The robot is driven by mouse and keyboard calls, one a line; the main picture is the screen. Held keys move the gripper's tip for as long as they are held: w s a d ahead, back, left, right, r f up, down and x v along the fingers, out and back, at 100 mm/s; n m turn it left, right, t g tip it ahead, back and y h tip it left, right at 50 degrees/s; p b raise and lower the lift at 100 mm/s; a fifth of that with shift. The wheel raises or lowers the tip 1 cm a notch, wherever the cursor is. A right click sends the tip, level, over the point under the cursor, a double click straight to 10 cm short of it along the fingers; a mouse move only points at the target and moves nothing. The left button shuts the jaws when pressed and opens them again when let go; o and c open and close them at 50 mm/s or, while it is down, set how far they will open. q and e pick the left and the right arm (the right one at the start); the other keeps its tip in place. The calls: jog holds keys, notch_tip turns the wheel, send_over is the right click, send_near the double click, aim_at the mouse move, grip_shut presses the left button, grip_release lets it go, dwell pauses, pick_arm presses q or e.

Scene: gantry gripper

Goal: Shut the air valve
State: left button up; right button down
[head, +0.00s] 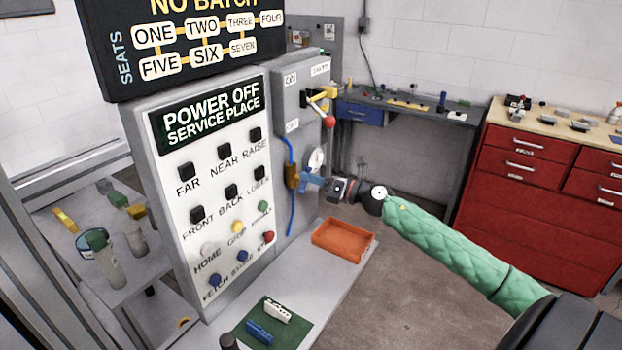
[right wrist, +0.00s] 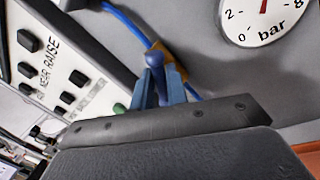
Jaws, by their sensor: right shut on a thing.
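The air valve has a brass-yellow body (head: 291,176) on the side of the grey control cabinet, in line with a blue air hose (head: 291,215). My right gripper (head: 309,182) reaches it from the right in the head view, its blue fingers at the valve. In the right wrist view, the fingers (right wrist: 161,85) are shut on the valve's blue handle (right wrist: 153,59), whose rounded end shows between them. The brass body (right wrist: 181,67) shows partly behind. The fingers hide most of the handle, so I cannot tell its exact angle. My left gripper is not in view.
A pressure gauge (head: 315,160) sits just above the valve; it also shows in the right wrist view (right wrist: 266,18). A red-knobbed switch lever (head: 327,121) juts out higher up. An orange tray (head: 343,237) lies below on the ledge. Push buttons (head: 232,191) cover the panel at left.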

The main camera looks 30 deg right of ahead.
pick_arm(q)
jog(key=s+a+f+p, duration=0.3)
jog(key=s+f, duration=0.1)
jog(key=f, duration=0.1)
pick_arm(e)
jog(key=m+t+h, duration=0.1)
jog(key=m, duration=0.8)
jog(key=f+m+t+h, duration=0.1)
jog(key=m, duration=0.4)
jog(key=shift+d+t+h, duration=0.15)
jog(key=shift+t+h, duration=0.15)
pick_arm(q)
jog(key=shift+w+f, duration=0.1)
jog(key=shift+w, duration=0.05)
pick_arm(e)
jog(key=c, duration=1.4)
grip_release()
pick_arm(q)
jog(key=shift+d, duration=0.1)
pick_arm(e)
jog(key=shift+f, duration=0.1)
